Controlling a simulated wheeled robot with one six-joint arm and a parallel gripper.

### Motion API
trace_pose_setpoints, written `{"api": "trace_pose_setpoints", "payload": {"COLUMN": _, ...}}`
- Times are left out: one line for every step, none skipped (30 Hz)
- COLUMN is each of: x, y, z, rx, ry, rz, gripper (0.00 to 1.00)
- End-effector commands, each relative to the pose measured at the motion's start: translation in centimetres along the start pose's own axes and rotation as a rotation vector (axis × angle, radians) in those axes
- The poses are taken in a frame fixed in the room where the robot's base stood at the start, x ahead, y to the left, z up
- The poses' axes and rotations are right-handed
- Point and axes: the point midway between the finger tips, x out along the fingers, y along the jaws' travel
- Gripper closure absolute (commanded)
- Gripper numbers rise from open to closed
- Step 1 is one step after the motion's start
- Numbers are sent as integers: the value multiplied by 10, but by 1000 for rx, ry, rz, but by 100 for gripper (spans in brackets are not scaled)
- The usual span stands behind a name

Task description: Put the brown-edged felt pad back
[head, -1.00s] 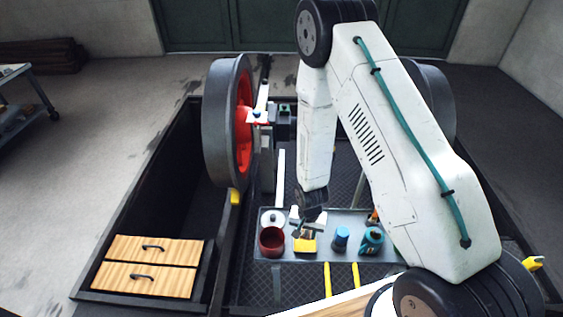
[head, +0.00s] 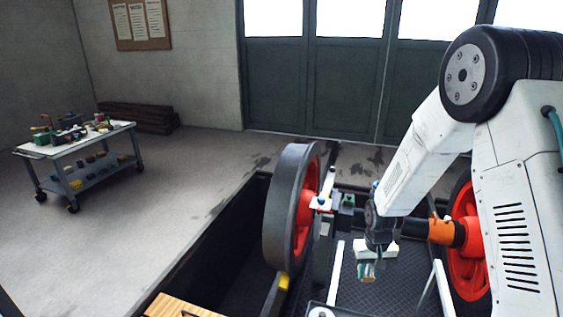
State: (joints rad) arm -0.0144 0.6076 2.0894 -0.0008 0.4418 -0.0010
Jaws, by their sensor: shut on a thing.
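My gripper (head: 370,270) hangs pointing down, right of the picture's middle in the head view, above the dark patterned floor plate. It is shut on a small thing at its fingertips. That thing shows only as a small pale, brownish piece (head: 369,279), taken to be the felt pad; its edge colour is too small to tell for sure. The gripper is well clear of the floor plate beneath it. The pad's own place cannot be made out in this view.
A large dark wheel with a red hub (head: 291,215) stands left of my gripper. A red wheel (head: 466,240) with an orange-and-black shaft (head: 440,232) is at right. A tool cart (head: 80,158) stands far left.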

Motion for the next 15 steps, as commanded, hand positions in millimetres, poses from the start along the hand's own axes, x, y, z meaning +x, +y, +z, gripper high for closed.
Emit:
{"api": "trace_pose_setpoints", "payload": {"x": -8, "y": 2, "z": -5, "rx": 5, "ry": 2, "rz": 0, "gripper": 84}}
{"api": "trace_pose_setpoints", "payload": {"x": -11, "y": 4, "z": -7, "rx": 8, "ry": 1, "rz": 0, "gripper": 84}}
{"api": "trace_pose_setpoints", "payload": {"x": -13, "y": 5, "z": -8, "rx": 11, "ry": 0, "rz": 0, "gripper": 84}}
{"api": "trace_pose_setpoints", "payload": {"x": -15, "y": 6, "z": -8, "rx": 13, "ry": -1, "rz": 0, "gripper": 84}}
{"api": "trace_pose_setpoints", "payload": {"x": -16, "y": 6, "z": -8, "rx": 14, "ry": -2, "rz": 0, "gripper": 84}}
{"api": "trace_pose_setpoints", "payload": {"x": -16, "y": 7, "z": -8, "rx": 15, "ry": -2, "rz": 0, "gripper": 84}}
{"api": "trace_pose_setpoints", "payload": {"x": -16, "y": 7, "z": -8, "rx": 16, "ry": -2, "rz": 0, "gripper": 84}}
{"api": "trace_pose_setpoints", "payload": {"x": -15, "y": 6, "z": -8, "rx": 15, "ry": -2, "rz": 0, "gripper": 84}}
{"api": "trace_pose_setpoints", "payload": {"x": -14, "y": 5, "z": -8, "rx": 13, "ry": -3, "rz": 0, "gripper": 84}}
{"api": "trace_pose_setpoints", "payload": {"x": -12, "y": 4, "z": -6, "rx": 11, "ry": -4, "rz": 0, "gripper": 84}}
{"api": "trace_pose_setpoints", "payload": {"x": -8, "y": 3, "z": -5, "rx": 8, "ry": -5, "rz": 0, "gripper": 84}}
{"api": "trace_pose_setpoints", "payload": {"x": -1, "y": 0, "z": -1, "rx": 4, "ry": -6, "rz": 0, "gripper": 84}}
{"api": "trace_pose_setpoints", "payload": {"x": 5, "y": -1, "z": 4, "rx": 1, "ry": -7, "rz": 0, "gripper": 84}}
{"api": "trace_pose_setpoints", "payload": {"x": 12, "y": -3, "z": 9, "rx": -3, "ry": -9, "rz": 0, "gripper": 84}}
{"api": "trace_pose_setpoints", "payload": {"x": 24, "y": -6, "z": 19, "rx": -9, "ry": -10, "rz": 0, "gripper": 84}}
